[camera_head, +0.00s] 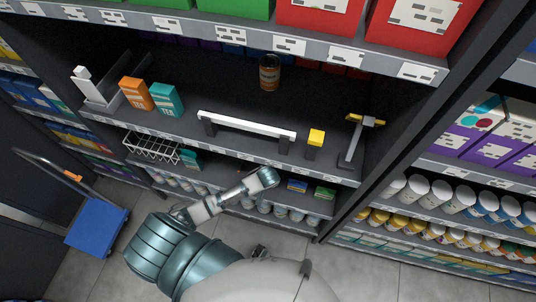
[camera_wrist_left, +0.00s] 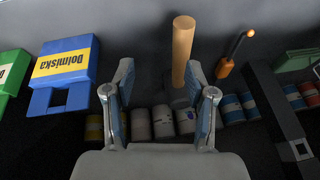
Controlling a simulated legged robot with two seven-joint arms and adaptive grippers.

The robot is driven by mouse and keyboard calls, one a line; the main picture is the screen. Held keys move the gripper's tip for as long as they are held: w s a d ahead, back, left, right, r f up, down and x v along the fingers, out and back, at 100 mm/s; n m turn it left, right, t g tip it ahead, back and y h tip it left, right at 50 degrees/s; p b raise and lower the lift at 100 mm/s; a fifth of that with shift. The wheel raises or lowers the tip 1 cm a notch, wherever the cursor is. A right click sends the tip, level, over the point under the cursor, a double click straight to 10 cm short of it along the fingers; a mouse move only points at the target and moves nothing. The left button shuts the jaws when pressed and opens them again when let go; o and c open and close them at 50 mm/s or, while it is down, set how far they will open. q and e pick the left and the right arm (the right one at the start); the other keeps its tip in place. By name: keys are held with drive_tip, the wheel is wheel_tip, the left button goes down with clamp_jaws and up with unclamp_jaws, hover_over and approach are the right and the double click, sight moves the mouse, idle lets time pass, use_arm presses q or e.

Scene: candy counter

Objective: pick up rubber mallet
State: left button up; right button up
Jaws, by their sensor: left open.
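In the left wrist view, the rubber mallet (camera_wrist_left: 183,48) shows a light wooden handle pointing up the picture. Its dark head (camera_wrist_left: 180,98) is at the lower end, partly hard to tell from the dark shelf. My left gripper (camera_wrist_left: 162,74) is open and empty, its fingers apart. The mallet appears between the fingers, nearer the right one; I cannot tell the remaining distance in depth. In the head view my left gripper (camera_head: 266,178) is at the lower shelf, and I cannot make out the mallet there. My right gripper is not in view.
A blue and yellow box (camera_wrist_left: 64,62) and a green box (camera_wrist_left: 12,70) stand left of the gripper in the wrist view. An orange-handled item (camera_wrist_left: 226,67) lies to the right. Several cans (camera_wrist_left: 162,122) are below. The upper shelf edge (camera_head: 225,147) overhangs my arm.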

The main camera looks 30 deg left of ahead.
use_arm(q)
drive_tip(key=shift+n+y, duration=0.5)
drive_tip(key=w+a, duration=0.1)
drive_tip(key=w, duration=0.1)
drive_tip(key=w+a+f, duration=0.1)
drive_tip(key=w+a, duration=0.1)
drive_tip(key=shift+f+b, duration=0.15)
drive_tip(key=shift+b, duration=0.15)
drive_tip(key=w+a+f, duration=0.1)
drive_tip(key=w+f+b, duration=0.1)
drive_tip(key=f, duration=0.1)
drive_tip(key=w+a+f, duration=0.1)
drive_tip(key=shift+a+f+b, duration=0.3)
drive_tip(key=shift+f, duration=0.1)
drive_tip(key=shift+s+r, duration=0.1)
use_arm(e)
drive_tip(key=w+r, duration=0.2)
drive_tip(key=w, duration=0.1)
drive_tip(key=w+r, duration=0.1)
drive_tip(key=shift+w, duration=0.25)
use_arm(q)
drive_tip(key=shift+d, duration=0.15)
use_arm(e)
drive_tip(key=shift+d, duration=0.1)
use_arm(q)
drive_tip(key=shift+d, duration=0.15)
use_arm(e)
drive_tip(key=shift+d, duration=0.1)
